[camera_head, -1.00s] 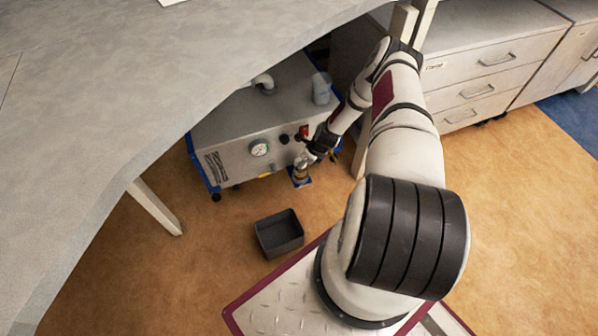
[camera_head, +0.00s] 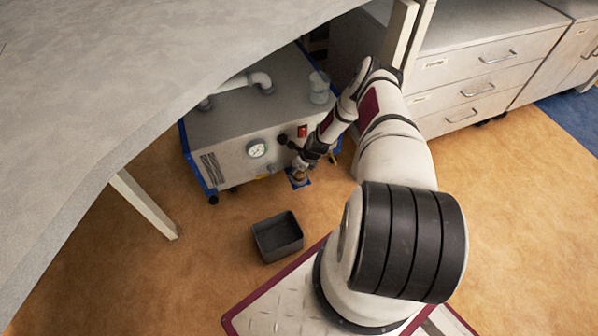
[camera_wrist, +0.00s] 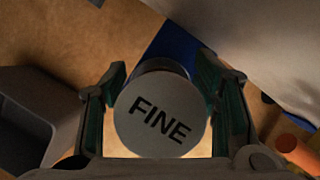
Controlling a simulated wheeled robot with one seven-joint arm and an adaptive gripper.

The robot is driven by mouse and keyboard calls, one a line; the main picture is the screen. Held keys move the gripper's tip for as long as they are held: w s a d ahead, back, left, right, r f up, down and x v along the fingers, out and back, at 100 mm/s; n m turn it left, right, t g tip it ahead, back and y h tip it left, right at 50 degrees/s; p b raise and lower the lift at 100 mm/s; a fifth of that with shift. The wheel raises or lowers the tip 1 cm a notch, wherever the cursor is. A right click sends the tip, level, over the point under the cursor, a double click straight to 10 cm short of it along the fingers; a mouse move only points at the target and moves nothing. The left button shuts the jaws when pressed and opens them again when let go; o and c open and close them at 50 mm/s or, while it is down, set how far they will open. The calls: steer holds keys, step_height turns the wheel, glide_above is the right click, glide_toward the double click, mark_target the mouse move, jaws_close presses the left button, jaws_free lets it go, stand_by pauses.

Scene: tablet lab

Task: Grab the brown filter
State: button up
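In the head view, a small brownish cylinder (camera_head: 299,175), which looks like the brown filter, stands upright at the front right of the grey machine, over a blue patch. My gripper (camera_head: 304,164) is right at its top, and its fingers are too small to make out there. In the wrist view, a round grey top marked "FINE" (camera_wrist: 158,115) lies between the two fingers of my gripper (camera_wrist: 160,105). The fingers are spread on either side, with narrow gaps beside the top. The cylinder's sides are mostly hidden under this top.
The grey machine (camera_head: 232,139) has a gauge, a red switch and a clear beaker (camera_head: 319,88) on top. A dark open bin (camera_head: 278,237) stands on the floor. A table top (camera_head: 120,90) overhangs at left. An orange cylinder (camera_wrist: 297,150) shows at lower right in the wrist view.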

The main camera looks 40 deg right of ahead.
steer(key=c, duration=0.8)
steer(key=shift+r, duration=0.1)
